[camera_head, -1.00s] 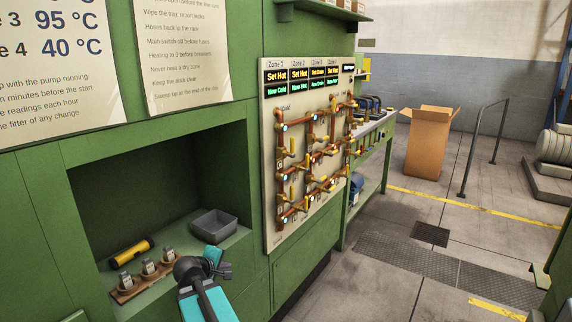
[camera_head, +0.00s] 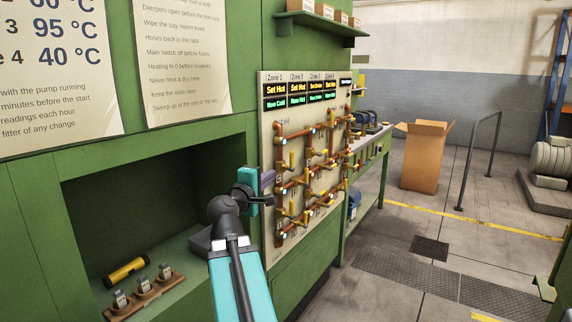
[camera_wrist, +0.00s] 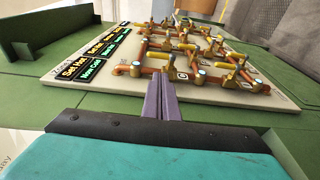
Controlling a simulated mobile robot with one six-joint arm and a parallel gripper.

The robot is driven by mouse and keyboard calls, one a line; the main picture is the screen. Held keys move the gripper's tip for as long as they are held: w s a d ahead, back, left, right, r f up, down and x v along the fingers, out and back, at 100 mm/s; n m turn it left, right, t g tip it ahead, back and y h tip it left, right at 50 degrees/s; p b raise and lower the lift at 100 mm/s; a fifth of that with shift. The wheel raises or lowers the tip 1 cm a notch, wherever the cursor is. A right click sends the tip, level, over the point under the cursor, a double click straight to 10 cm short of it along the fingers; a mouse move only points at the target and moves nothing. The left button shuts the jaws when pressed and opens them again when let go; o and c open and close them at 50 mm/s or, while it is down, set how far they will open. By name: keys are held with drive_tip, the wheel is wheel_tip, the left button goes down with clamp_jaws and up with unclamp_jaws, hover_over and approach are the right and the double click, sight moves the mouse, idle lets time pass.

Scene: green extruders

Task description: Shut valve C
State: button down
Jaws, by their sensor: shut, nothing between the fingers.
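The valve board (camera_head: 268,118) on the green wall carries copper pipes with several yellow-handled valves; it also fills the upper part of the wrist view (camera_wrist: 75,85). Which valve is C is not readable in the head view. My gripper (camera_head: 268,177) is at the board's left edge, in front of the pipes. In the wrist view its purple fingers (camera_wrist: 160,95) are shut and empty, pointing at the nearest pipe corner. Contact cannot be told.
Below left, a wall recess holds a yellow-and-black cylinder (camera_head: 126,270) and a wooden rack (camera_head: 144,294) with metal fittings. A grey tray (camera_head: 200,243) is partly hidden by my arm. A green shelf (camera_head: 315,27) juts out above the board. A cardboard box (camera_head: 427,158) stands on open floor.

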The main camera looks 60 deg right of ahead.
sight(291, 158)
drive_tip(key=shift+s+r, duration=0.2)
drive_tip(key=shift+r, duration=0.2)
drive_tip(key=shift+w+d+r+p, duration=0.1)
drive_tip(key=shift+d+p, duration=0.35)
drive_tip(key=shift+p, duration=0.65)
drive_tip(key=d+p, duration=0.1)
drive_tip(key=p, duration=0.2)
drive_tip(key=shift+w+d, duration=0.15)
drive_tip(key=shift+d, duration=0.1)
drive_tip(key=shift+d+p, duration=0.1)
drive_tip(key=shift+p, duration=0.35)
drive_tip(key=d+p, duration=0.1)
drive_tip(key=p, duration=0.1)
drive_tip(key=d+p, duration=0.1)
drive_tip(key=p, duration=0.1)
drive_tip(key=shift+w, duration=0.2)
drive_tip(key=shift+d+p, duration=0.15)
drive_tip(key=shift+p, duration=0.65)
drive_tip(key=shift+w+d+p, duration=0.3)
drive_tip(key=shift+d+p, duration=0.15)
drive_tip(key=shift+d, duration=1.05)
drive_tip(key=shift+w+d+p, duration=0.35)
drive_tip(key=shift+d+p, duration=0.05)
drive_tip(key=shift+d, duration=1.05)
drive_tip(key=shift+w+d+p, duration=0.3)
drive_tip(key=shift+d+p, duration=0.15)
drive_tip(key=shift+d, duration=1.05)
